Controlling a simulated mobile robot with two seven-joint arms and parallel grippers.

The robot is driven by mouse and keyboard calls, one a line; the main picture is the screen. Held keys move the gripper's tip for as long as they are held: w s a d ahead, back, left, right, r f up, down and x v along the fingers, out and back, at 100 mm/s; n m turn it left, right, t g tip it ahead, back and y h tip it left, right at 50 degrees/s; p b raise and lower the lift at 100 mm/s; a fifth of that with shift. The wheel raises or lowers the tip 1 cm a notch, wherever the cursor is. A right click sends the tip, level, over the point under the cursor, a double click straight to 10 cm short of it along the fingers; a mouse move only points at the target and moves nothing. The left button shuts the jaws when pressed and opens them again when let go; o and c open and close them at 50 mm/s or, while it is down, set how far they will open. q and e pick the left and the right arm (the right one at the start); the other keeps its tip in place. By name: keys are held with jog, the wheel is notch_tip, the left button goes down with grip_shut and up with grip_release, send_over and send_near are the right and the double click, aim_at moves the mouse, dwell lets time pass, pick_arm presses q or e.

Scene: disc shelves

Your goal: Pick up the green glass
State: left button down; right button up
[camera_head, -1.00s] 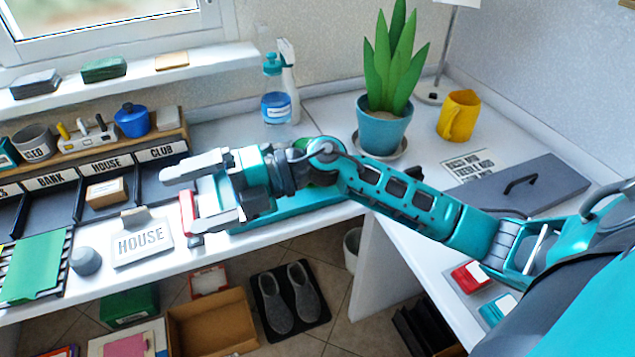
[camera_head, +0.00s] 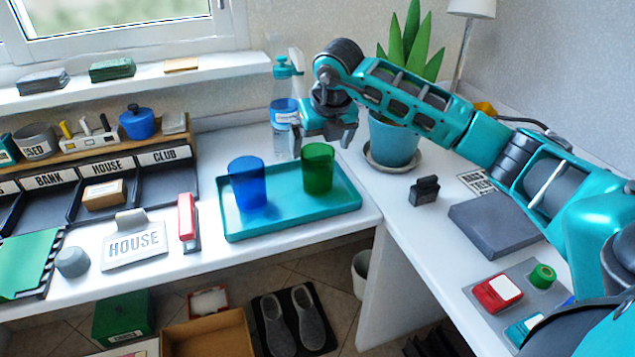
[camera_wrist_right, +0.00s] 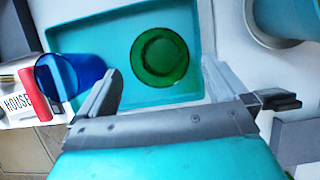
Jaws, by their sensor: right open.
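The green glass (camera_head: 318,168) stands upright on the right part of a teal tray (camera_head: 290,222). A blue glass (camera_head: 247,184) stands to its left on the same tray. My right gripper (camera_head: 323,140) is open above the green glass, its fingers pointing down. In the right wrist view, the green glass (camera_wrist_right: 160,57) is seen from above, ahead of and between the open fingers (camera_wrist_right: 160,82), not gripped. The blue glass (camera_wrist_right: 68,76) is just left of the left finger there. My left gripper is not in view.
A spray bottle (camera_head: 285,110) stands behind the tray. A potted plant (camera_head: 392,140) is close to the right, beside my right arm. A red stapler (camera_head: 187,220) and a HOUSE sign (camera_head: 135,245) lie left of the tray. The desk's front edge runs just before the tray.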

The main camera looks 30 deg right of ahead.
aim_at(316, 158)
jog(key=shift+w+f, duration=0.25)
jog(key=shift+f, duration=0.45)
jog(key=b+x, duration=0.1)
jog(key=x, duration=0.4)
jog(key=shift+w+d, duration=0.1)
jog(key=shift+w, duration=0.1)
jog(key=shift+r, duration=0.15)
jog(key=c, duration=1.7)
